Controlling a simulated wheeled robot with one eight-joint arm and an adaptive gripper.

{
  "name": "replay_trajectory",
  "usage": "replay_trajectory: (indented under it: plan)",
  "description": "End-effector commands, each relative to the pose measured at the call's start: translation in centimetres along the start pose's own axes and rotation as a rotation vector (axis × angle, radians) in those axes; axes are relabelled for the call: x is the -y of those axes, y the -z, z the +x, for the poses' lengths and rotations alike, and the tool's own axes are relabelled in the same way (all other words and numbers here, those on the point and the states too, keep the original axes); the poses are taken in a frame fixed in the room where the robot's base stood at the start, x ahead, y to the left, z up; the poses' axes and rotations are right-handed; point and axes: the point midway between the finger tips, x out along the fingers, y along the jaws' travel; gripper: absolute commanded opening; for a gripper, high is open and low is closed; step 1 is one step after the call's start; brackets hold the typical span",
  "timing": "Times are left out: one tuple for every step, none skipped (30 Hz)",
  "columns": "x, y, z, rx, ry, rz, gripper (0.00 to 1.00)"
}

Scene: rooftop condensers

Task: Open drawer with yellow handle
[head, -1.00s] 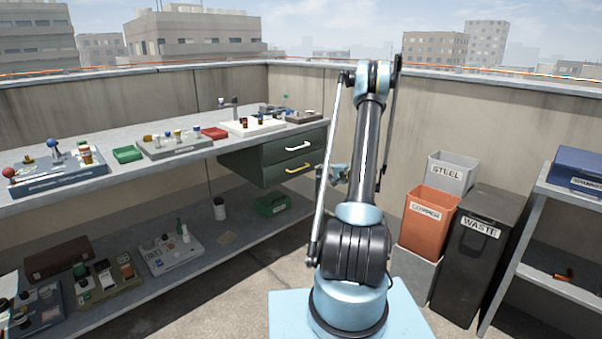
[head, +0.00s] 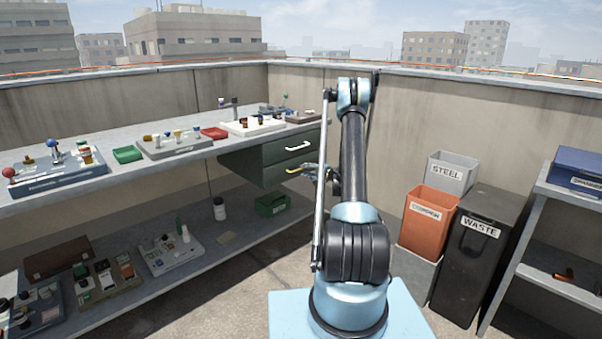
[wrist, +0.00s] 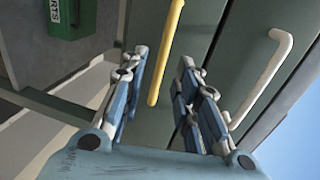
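The drawer with the yellow handle (head: 292,170) is the lower one of a green two-drawer unit (head: 240,168) under the bench; it looks shut. My gripper (head: 315,171) is just right of that handle in the head view, partly hidden by my arm. In the wrist view my gripper (wrist: 164,60) is open, its two blue-grey fingers apart. The yellow handle (wrist: 165,55) shows in the gap between them; I cannot tell whether either finger touches it. The upper drawer's white handle (head: 297,147) also shows right of the fingers in the wrist view (wrist: 263,82).
The bench top (head: 105,180) carries trays and small parts. A green box (head: 272,204) lies on the lower shelf, also in the wrist view (wrist: 72,18). Orange (head: 427,222), grey and black bins stand right, with a shelf (head: 540,270) beyond. Floor between is open.

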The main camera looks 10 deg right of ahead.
Motion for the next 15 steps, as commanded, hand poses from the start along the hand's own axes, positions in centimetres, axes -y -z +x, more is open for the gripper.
replay_trajectory:
  plan:
    - [0.0,-0.1,1.0,0.002,0.0,-0.001,0.29]
    - [0.0,0.0,1.4,0.001,0.0,0.0,0.29]
    - [0.0,0.0,2.0,0.001,0.0,0.0,0.29]
    - [0.0,-0.1,2.5,0.001,0.0,0.0,0.29]
    - [0.0,-0.1,2.9,0.002,0.0,0.0,0.29]
    - [0.0,-0.1,3.4,0.001,0.0,0.0,0.29]
    - [0.0,0.0,3.7,0.001,0.0,0.0,0.29]
    - [0.0,0.0,4.0,0.0,0.0,0.0,0.29]
    - [0.0,0.0,4.3,0.0,0.0,0.0,0.29]
    - [0.0,0.0,4.5,0.0,0.0,0.0,0.29]
    - [0.0,0.0,4.7,0.0,0.0,0.0,0.29]
    - [0.0,0.0,4.9,0.0,0.0,0.0,0.29]
    - [0.0,0.0,5.0,0.0,0.0,0.0,0.29]
    - [0.0,0.0,5.1,0.0,0.0,0.0,0.29]
    - [0.0,0.0,5.2,0.0,0.0,0.0,0.29]
